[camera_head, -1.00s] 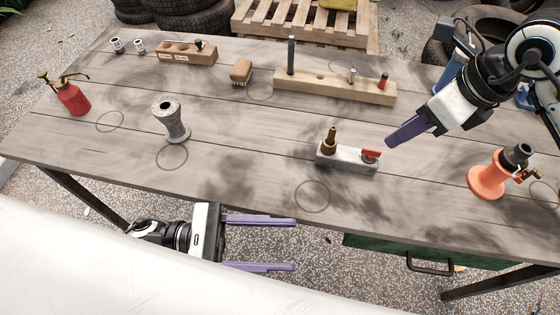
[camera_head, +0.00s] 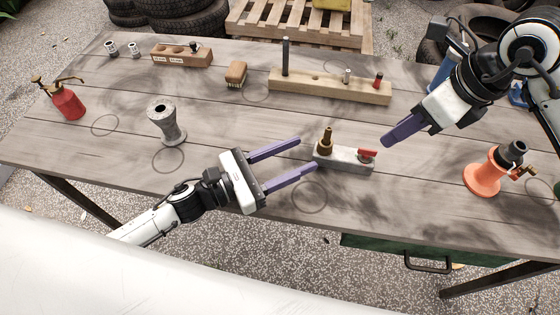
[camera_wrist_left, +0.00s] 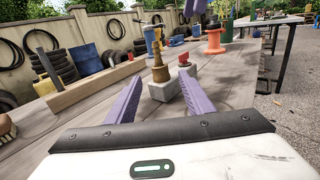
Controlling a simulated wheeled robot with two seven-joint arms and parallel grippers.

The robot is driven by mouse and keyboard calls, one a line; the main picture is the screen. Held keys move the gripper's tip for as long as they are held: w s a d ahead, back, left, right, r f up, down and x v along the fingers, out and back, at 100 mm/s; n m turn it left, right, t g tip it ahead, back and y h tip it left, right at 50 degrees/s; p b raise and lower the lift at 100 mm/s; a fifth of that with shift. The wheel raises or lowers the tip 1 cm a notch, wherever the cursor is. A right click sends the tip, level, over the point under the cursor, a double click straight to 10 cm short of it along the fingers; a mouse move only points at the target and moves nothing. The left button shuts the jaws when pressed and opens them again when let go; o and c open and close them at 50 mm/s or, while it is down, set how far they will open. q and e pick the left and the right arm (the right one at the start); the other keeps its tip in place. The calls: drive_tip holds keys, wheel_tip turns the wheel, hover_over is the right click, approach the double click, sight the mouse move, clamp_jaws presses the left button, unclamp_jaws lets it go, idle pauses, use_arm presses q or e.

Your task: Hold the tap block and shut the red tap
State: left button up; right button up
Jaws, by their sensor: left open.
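The tap block (camera_head: 340,160) is a grey block on the table, with a brass fitting (camera_head: 326,142) upright at its left end and the red tap (camera_head: 367,154) at its right end. My left gripper (camera_head: 309,154) is open and empty, its purple fingertips just left of the block. In the left wrist view the block (camera_wrist_left: 163,91), brass fitting (camera_wrist_left: 158,62) and red tap (camera_wrist_left: 184,59) stand ahead between the fingers. My right gripper (camera_head: 390,138) hangs up and right of the red tap, apart from it; its fingers overlap, so their opening is hidden.
A grey flanged pipe piece (camera_head: 165,121) stands left of my left gripper. A wooden rack (camera_head: 330,87) with posts lies behind the block. An orange fitting (camera_head: 485,172) stands right. A brush (camera_head: 236,73) and red oil can (camera_head: 67,102) are further off. Table around the block is clear.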

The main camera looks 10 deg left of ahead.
sight(319, 147)
use_arm(q)
drive_tip(key=x, duration=0.6)
drive_tip(key=shift+d, duration=0.1)
